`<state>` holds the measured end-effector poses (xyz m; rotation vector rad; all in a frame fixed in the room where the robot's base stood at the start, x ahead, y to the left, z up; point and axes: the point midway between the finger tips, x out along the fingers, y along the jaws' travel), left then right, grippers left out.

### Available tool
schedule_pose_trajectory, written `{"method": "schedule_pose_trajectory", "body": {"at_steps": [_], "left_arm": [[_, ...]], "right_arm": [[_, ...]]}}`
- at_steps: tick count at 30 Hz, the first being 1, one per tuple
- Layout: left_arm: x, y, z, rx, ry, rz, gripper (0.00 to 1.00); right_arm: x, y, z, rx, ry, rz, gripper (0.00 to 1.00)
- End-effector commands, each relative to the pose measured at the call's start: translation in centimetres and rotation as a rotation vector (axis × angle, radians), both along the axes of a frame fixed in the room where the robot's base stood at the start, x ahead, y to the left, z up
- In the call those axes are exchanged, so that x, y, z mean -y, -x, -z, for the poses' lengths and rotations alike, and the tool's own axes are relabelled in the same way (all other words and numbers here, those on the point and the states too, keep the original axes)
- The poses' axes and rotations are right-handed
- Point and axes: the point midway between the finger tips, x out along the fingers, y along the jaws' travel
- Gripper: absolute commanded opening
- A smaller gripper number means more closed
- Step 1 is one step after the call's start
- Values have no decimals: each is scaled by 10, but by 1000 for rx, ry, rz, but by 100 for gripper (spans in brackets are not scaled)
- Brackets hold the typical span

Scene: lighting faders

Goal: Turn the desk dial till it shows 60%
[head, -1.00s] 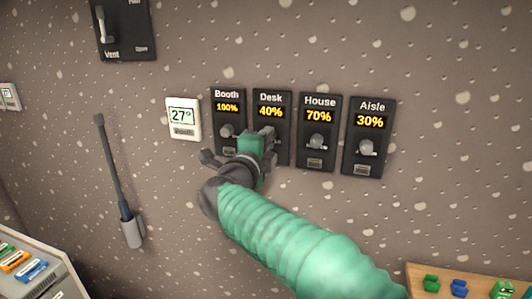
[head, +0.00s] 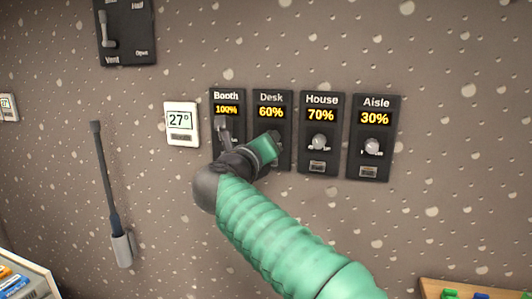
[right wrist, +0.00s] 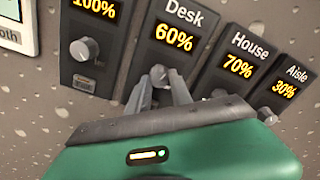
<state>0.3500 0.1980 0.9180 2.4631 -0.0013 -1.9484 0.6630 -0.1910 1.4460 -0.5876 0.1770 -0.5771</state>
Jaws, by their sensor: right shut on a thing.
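The Desk panel (head: 271,100) is a dark plate on the wall, and its display reads 60%. In the right wrist view the same Desk panel (right wrist: 178,48) also reads 60%. Its grey dial (right wrist: 159,75) sits below the display, between the fingers of my right gripper (right wrist: 160,88), which is shut on it. In the head view my right gripper (head: 273,140) is at the lower part of the Desk panel and hides the dial there. My left gripper is in neither current view.
The Booth panel (head: 227,98) at 100% is close on the left, partly behind my right wrist. The House panel (head: 320,105) at 70% and Aisle panel (head: 374,108) at 30% stand to the right. A white thermostat (head: 181,124) reads 27°.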

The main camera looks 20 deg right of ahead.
Motion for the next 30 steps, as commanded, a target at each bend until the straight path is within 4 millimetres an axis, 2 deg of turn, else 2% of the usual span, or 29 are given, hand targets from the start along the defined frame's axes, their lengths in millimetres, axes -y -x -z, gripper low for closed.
{"method": "schedule_pose_trajectory", "body": {"at_steps": [3,12,30], "left_arm": [[0,0,11,0,0,0,36],[0,0,22,0,0,0,36],[0,0,24,0,0,0,36]], "right_arm": [[1,-1,3,50,-71,0,0],[0,-1,2,134,-199,-1,0],[-1,-2,3,159,-242,-1,0]]}}
